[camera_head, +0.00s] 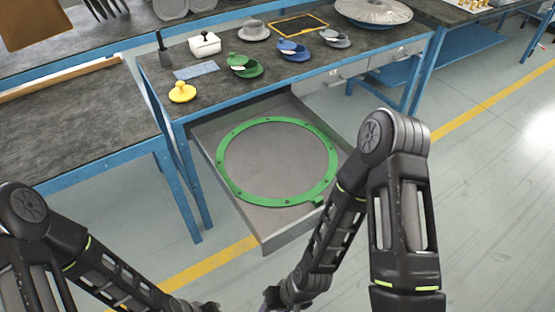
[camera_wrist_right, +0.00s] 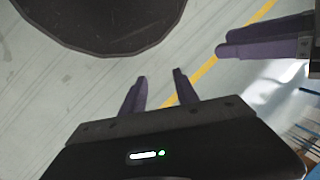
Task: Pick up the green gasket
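The green gasket (camera_head: 270,202) is a large flat ring with small dark holes and a tab at its lower right. It lies flat in the open grey drawer (camera_head: 262,165) below the bench top. My right gripper (camera_wrist_right: 160,82) is open and empty in the right wrist view, above the floor. In the head view it is at the bottom edge, partly cut off, in front of the drawer and apart from the gasket. My left gripper (camera_wrist_right: 222,45) shows side-on in the right wrist view; its fingers overlap, so its opening is unclear.
My right forearm passes close to the drawer's right side. The floor in front is clear.

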